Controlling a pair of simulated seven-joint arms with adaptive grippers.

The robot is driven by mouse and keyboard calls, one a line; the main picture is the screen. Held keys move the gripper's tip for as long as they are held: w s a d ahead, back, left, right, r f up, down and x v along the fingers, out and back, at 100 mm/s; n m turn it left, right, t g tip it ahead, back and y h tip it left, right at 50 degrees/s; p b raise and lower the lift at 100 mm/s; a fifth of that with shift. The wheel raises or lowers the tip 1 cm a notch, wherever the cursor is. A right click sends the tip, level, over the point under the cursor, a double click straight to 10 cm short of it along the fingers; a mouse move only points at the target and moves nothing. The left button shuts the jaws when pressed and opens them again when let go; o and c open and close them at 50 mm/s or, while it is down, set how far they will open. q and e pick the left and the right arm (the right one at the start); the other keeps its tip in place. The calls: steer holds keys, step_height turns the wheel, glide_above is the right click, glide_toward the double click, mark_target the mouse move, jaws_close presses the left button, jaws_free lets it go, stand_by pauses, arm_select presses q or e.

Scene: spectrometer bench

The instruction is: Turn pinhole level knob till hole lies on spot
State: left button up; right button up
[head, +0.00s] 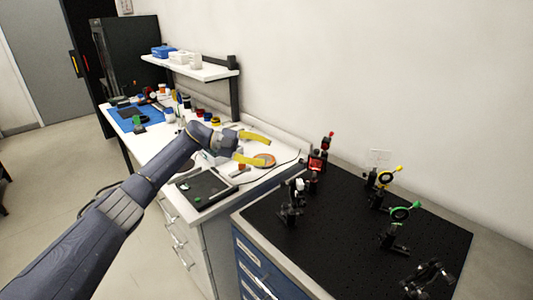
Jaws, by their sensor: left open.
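My left gripper (267,152) has yellow fingers spread apart. It is empty and hangs over the white bench, left of the black optical breadboard (345,235). Several post-mounted optics stand on the breadboard: a red-faced mount (316,162), a dark mount with a pale top (291,203), a yellow-ringed mount (384,177), a green-ringed mount (404,211) and a dark mount (428,279) at the lower right. I cannot tell which one holds the pinhole. Its level knob, the hole and the spot are too small to make out. My right gripper is not in view.
A white shelf (195,68) stands behind. Blue drawers (255,268) are under the breadboard. A wall runs behind the breadboard; its middle is clear.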

arm_select(q)
steer(key=s+a+r+n, duration=0.2)
steer(key=s+a+r, duration=0.1)
steer(key=s+a, duration=0.15)
steer(key=n+t+h, duration=0.1)
steer(key=n+t, duration=0.6)
steer(key=n, duration=2.5)
glide_toward(301, 161)
steer(key=x, duration=0.9)
steer(key=shift+w+d+f, duration=0.1)
steer(key=shift+w+f, duration=0.1)
steer(key=shift+w, duration=0.3)
steer(key=shift+c, duration=0.6)
